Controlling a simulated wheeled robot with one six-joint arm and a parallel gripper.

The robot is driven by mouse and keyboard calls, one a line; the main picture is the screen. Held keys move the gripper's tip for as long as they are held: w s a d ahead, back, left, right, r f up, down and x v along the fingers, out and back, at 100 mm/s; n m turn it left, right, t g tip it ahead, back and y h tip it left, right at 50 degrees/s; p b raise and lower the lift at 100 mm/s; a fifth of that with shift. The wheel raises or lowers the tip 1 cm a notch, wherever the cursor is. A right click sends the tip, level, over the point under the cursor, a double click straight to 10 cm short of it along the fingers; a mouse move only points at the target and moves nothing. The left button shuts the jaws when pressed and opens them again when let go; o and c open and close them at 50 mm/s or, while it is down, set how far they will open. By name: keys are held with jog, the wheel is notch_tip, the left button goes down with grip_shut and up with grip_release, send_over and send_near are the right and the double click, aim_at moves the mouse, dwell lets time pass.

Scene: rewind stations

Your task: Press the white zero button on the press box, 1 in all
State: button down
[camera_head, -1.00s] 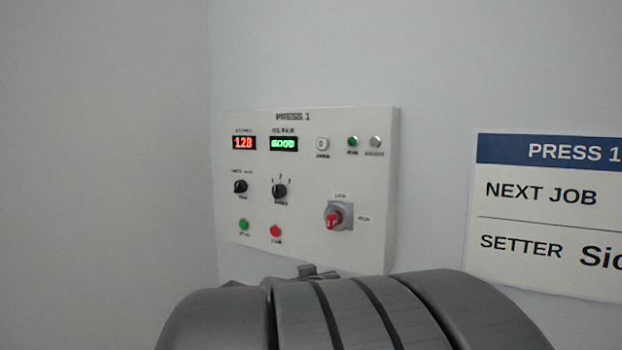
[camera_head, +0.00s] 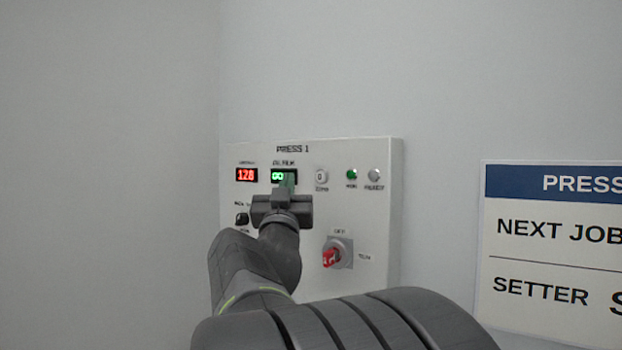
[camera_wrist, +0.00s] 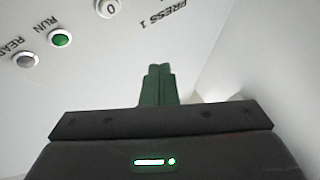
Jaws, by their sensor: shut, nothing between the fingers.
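The press box (camera_head: 385,215) is a white panel on the wall, titled PRESS 1. Its white zero button (camera_head: 321,176), marked 0, sits in the top row, right of the green display (camera_head: 277,177). In the wrist view the zero button (camera_wrist: 108,8) is at the top edge, partly cut off, left of the fingertips. My gripper (camera_head: 286,181) is shut and empty. In the head view its tips overlap the green display, left of and slightly below the zero button. The gripper hides part of the display and the knob and buttons below. I see no contact with the zero button.
The red display (camera_head: 246,175) reads 128. A green RUN lamp (camera_head: 351,175) and a pale READY lamp (camera_head: 374,175) are right of the zero button. A red rotary switch (camera_head: 332,257) sits lower right. A sign (camera_head: 560,185) hangs on the wall to the right.

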aim_at(321, 177)
jog(key=shift+w+d+b, duration=0.3)
jog(key=shift+w+d, duration=0.55)
jog(key=shift+w, duration=0.35)
jog(key=shift+w+d+b, duration=0.25)
jog(key=shift+w+d, duration=0.65)
jog(key=shift+w, duration=0.25)
jog(key=shift+w+d+b, duration=0.3)
jog(key=shift+w+d, duration=0.55)
jog(key=shift+w, duration=0.35)
jog(key=shift+w+d, duration=0.1)
jog(key=shift+w, duration=0.05)
jog(key=shift+w+d, duration=0.15)
jog(key=shift+w, duration=0.1)
jog(key=shift+w+d+b, duration=0.2)
jog(key=shift+w+b, duration=0.05)
jog(key=shift+b, duration=0.2)
dwell(0.3)
jog(key=shift+s+a, duration=0.4)
jog(key=shift+s, duration=0.2)
